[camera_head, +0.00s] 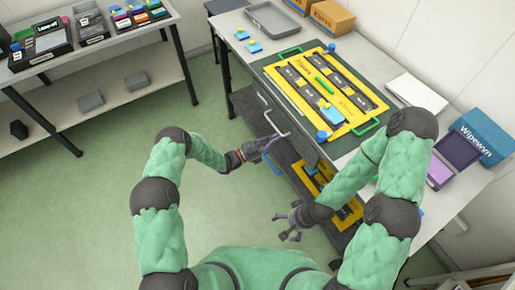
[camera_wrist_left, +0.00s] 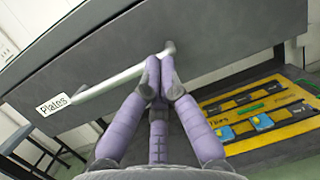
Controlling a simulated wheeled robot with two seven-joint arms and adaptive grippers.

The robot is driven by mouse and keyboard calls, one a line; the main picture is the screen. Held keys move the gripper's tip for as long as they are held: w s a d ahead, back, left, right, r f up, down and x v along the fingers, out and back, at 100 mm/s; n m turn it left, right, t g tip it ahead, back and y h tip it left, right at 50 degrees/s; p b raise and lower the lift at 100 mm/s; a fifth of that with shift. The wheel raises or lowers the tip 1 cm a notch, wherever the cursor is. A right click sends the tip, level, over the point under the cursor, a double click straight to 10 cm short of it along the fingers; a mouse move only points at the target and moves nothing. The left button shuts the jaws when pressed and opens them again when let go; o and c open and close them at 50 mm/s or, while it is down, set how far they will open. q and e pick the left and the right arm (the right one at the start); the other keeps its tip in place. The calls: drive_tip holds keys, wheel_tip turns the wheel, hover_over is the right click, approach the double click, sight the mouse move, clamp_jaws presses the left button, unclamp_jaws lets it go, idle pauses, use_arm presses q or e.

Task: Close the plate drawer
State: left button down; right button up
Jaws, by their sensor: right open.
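The plate drawer is a grey front with a white "Plates" label (camera_wrist_left: 54,104) and a pale bar handle (camera_wrist_left: 105,84) in the left wrist view. In the head view its handle (camera_head: 274,123) shows below the table's left edge. My left gripper (camera_head: 273,142) is at the near end of that handle. In the left wrist view its purple fingertips (camera_wrist_left: 161,62) are close together at the handle's right end. I cannot tell whether the bar is pinched between them. How far the drawer stands out is unclear. My right gripper (camera_head: 286,225) is open and empty, lower down.
A yellow board (camera_head: 325,90) with grey strips lies on the table (camera_head: 219,24). Below is a lower shelf level with another yellow board (camera_head: 309,174), which also shows in the left wrist view (camera_wrist_left: 270,125). A shelf rack (camera_head: 130,76) stands at left. The green floor (camera_head: 80,200) between is clear.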

use_arm(q)
drive_tip(key=w+d+b, duration=0.1)
drive_tip(key=d, duration=0.1)
drive_tip(key=w+d+b, duration=0.1)
drive_tip(key=w+d, duration=0.1)
drive_tip(key=d, duration=0.1)
drive_tip(key=shift+w, duration=0.2)
drive_tip(key=shift+w+d+r, duration=0.1)
drive_tip(key=shift+w, duration=0.05)
use_arm(e)
wheel_tip(320, 180, down, 2)
drive_tip(key=shift+s+a+f, duration=0.1)
drive_tip(key=shift+a+f, duration=0.05)
drive_tip(key=shift+f, duration=0.05)
use_arm(q)
drive_tip(key=shift+r, duration=0.1)
drive_tip(key=shift+a+f, duration=0.25)
drive_tip(key=shift+a, duration=0.05)
drive_tip(key=v, duration=0.3)
drive_tip(key=shift+d+f+b, duration=0.15)
drive_tip(key=shift+b, duration=0.25)
drive_tip(key=p, duration=0.2)
approach(287, 130)
drive_tip(key=shift+s+v, duration=0.25)
drive_tip(key=shift+v, duration=2.05)
use_arm(e)
drive_tip(key=shift+s+r, duration=0.55)
drive_tip(key=shift+r, duration=0.2)
use_arm(q)
drive_tip(key=shift+d, duration=0.2)
